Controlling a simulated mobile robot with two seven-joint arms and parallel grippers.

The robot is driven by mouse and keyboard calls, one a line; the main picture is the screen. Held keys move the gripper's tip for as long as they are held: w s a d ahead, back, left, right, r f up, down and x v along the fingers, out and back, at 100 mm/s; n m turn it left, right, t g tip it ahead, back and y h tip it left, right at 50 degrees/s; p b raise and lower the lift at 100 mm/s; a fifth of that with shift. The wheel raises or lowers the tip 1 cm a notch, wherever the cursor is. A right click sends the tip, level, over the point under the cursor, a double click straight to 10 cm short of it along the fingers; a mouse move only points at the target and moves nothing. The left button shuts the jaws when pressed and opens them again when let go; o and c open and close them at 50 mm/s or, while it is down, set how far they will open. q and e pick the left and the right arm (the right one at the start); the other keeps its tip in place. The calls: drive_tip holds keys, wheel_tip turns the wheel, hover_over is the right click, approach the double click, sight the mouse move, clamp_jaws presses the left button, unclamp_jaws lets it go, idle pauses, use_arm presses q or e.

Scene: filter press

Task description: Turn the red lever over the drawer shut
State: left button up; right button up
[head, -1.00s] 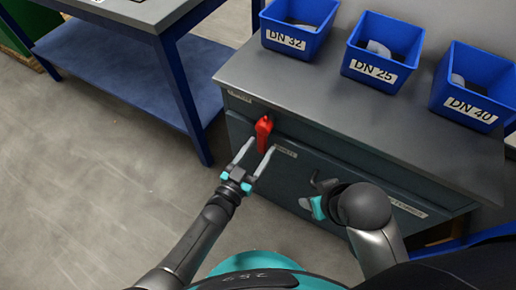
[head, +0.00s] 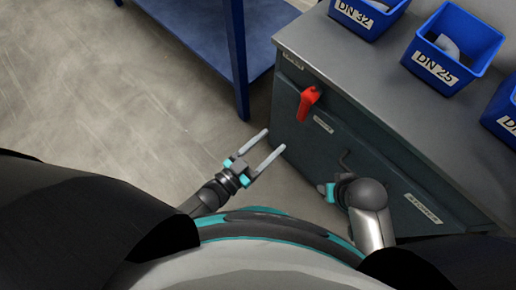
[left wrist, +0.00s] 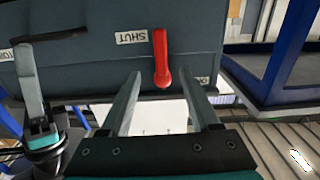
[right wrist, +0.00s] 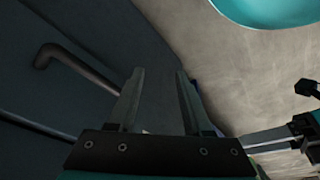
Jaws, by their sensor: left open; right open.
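The red lever (head: 308,103) is on the dark cabinet front below its top edge, hanging roughly downward in the head view. A SHUT label (left wrist: 131,37) is beside the lever, which also shows in the left wrist view (left wrist: 161,58). My left gripper (head: 274,141) is open and empty, apart from the lever, to its lower left in the head view. In the left wrist view the lever appears between the fingers, beyond them. My right gripper (right wrist: 160,72) is open and empty near the cabinet front; its fingers are hardly visible in the head view.
A dark bent handle (right wrist: 70,60) is on the cabinet front near my right gripper. Blue bins (head: 452,48) stand on the grey cabinet top (head: 375,75). A blue-legged table (head: 238,60) stands at the back left. The floor (head: 90,95) to the left is clear.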

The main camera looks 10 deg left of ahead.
use_arm(q)
drive_tip(key=v, duration=0.3)
drive_tip(key=shift+s+a, duration=0.2)
drive_tip(key=shift+s, duration=0.15)
use_arm(e)
drive_tip(key=shift+s+f, duration=0.3)
drive_tip(key=shift+f, duration=0.45)
use_arm(q)
drive_tip(key=s+a+f+n+g+y+p, duration=0.35)
drive_tip(key=a+f+g+y+p, duration=0.2)
drive_tip(key=a+f+y, duration=0.4)
drive_tip(key=s+a+f+g+y+p, duration=0.1)
drive_tip(key=s+a+f+g+p, duration=0.1)
drive_tip(key=s, duration=0.5)
drive_tip(key=s+a+f+n+g+p, duration=0.1)
drive_tip(key=s+a+f+g+p, duration=0.1)
drive_tip(key=s+a+g, duration=0.3)
drive_tip(key=s+a+f, duration=0.1)
drive_tip(key=s+a, duration=0.1)
drive_tip(key=shift+s+a+y, duration=0.15)
drive_tip(key=shift+s+y, duration=0.15)
drive_tip(key=shift+y, duration=0.05)
use_arm(e)
drive_tip(key=s+d+f+g, duration=0.1)
drive_tip(key=s+d+f, duration=0.7)
drive_tip(key=s+f, duration=0.2)
drive_tip(key=shift+s+f+h, duration=0.3)
drive_tip(key=shift+s+h, duration=0.1)
drive_tip(key=shift+s, duration=0.8)
